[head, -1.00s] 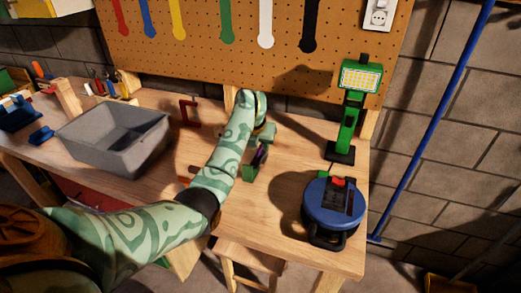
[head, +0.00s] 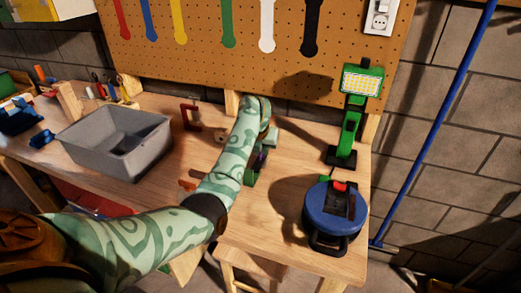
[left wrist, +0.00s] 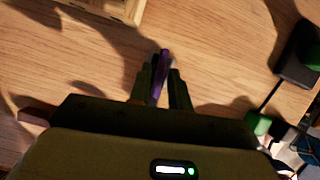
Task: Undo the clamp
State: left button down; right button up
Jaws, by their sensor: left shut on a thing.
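My left gripper (left wrist: 163,82) is shut on a slim purple thing, which shows upright between the fingers in the left wrist view (left wrist: 160,72). In the head view the purple thing (head: 262,160) shows only in part beside my forearm, above the bench top. A red C-shaped clamp (head: 190,116) stands near the back of the bench, left of my arm and apart from the gripper. A small orange-red piece (head: 188,184) lies by my forearm; I cannot tell what it belongs to. My arm hides part of the bench. My right gripper is not in view.
A grey bin (head: 118,145) stands on the wooden bench to the left. A green work lamp (head: 350,125) and a round blue device (head: 334,215) stand to the right. A pegboard (head: 200,70) closes off the back. Bare bench lies between arm and lamp.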

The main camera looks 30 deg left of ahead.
pick_arm(q)
jog(key=shift+d+f+n+g+y+b, duration=0.1)
jog(key=shift+n+g+y+b, duration=0.1)
jog(key=shift+n, duration=0.4)
jog(key=shift+d+f+n+g+y+b, duration=0.1)
jog(key=shift+n+y+b, duration=0.1)
jog(key=shift+n, duration=0.4)
jog(key=n+b, duration=0.1)
jog(key=n, duration=0.1)
jog(key=shift+w+d+f+n+g+y, duration=0.1)
jog(key=shift+n+g+y, duration=0.2)
jog(key=shift+n+y, duration=0.1)
jog(key=n+g+b, duration=0.1)
jog(key=n+b, duration=0.2)
jog(key=n, duration=0.1)
jog(key=shift+d+f+y, duration=0.1)
jog(key=shift+y, duration=0.3)
jog(key=shift+w+n+g+b, duration=0.1)
jog(key=shift+n+g+b, duration=0.6)
jog(key=shift+n+b, duration=0.35)
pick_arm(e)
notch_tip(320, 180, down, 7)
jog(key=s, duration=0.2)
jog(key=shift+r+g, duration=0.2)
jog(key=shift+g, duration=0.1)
pick_arm(q)
jog(key=c, duration=1.5)
grip_release()
jog(key=shift+c, duration=0.2)
jog(key=shift+r, duration=0.2)
